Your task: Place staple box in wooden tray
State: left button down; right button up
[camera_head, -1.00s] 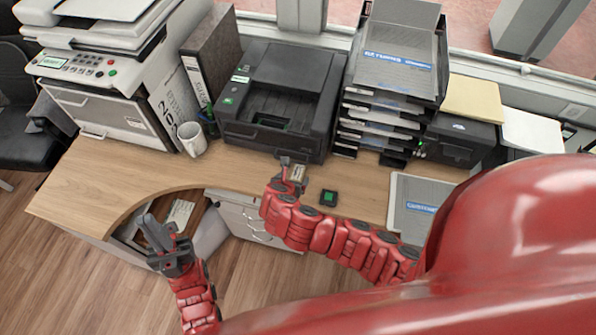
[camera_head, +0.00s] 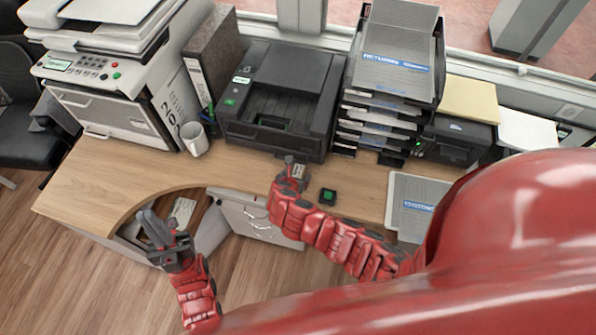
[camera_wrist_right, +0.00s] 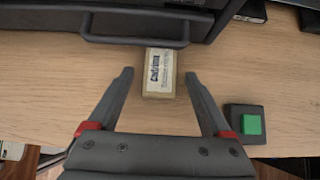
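The staple box (camera_wrist_right: 160,76) is a small tan box with a white and blue label. It lies on the desk in front of the black printer, and in the head view it is small and partly hidden by my right gripper (camera_head: 293,166). In the right wrist view my right gripper (camera_wrist_right: 158,76) is open, its fingertips on either side of the box's near part with a gap on both sides. My left gripper (camera_head: 158,220) is open and empty by the desk's curved front edge. I cannot clearly make out a wooden tray.
A small black block with a green button (camera_wrist_right: 252,124) sits right of my right gripper. The black printer (camera_head: 280,105) stands behind the box. A white mug (camera_head: 193,138), stacked letter trays (camera_head: 378,130) and a grey tray (camera_head: 412,205) are nearby. The desk's left part (camera_head: 105,175) is clear.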

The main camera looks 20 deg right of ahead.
grip_shut()
jog(key=shift+r, duration=0.1)
dwell(0.3)
